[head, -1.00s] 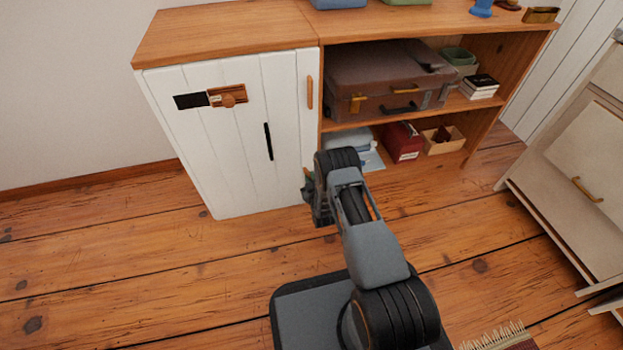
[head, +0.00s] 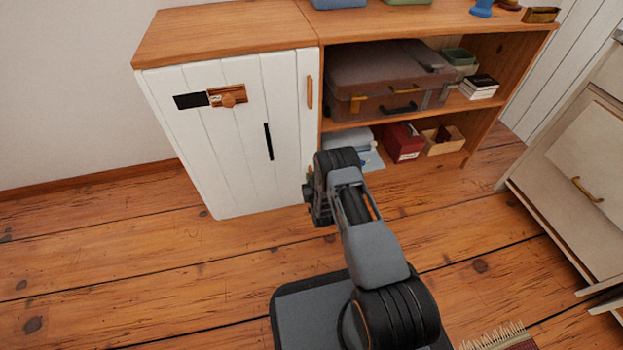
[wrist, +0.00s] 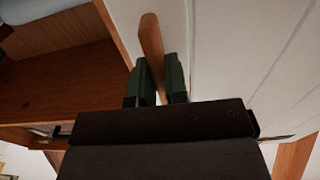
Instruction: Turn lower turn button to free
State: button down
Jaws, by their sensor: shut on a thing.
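The lower turn button (wrist: 151,45) is a narrow wooden bar in the wrist view, beside the edge of the white door (wrist: 225,50). It lies roughly along that edge. My gripper (wrist: 158,80) has its two green fingers shut on it, one on each side of its near end. In the head view my gripper (head: 312,195) is low at the door's right edge, and my arm hides most of the button. The white door also shows in the head view (head: 235,140) and is shut against the cabinet.
A vertical wooden bar (head: 309,92) sits higher on the door's right edge. Open shelves to the right hold a suitcase (head: 385,85) and a red box (head: 403,142). The floor left is clear.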

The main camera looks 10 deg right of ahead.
dwell(0.3)
jog(key=c, duration=1.1)
grip_release()
jog(key=shift+c, duration=0.2)
jog(key=s+p, duration=0.5)
jog(key=s, duration=0.8)
jog(key=shift+s, duration=0.4)
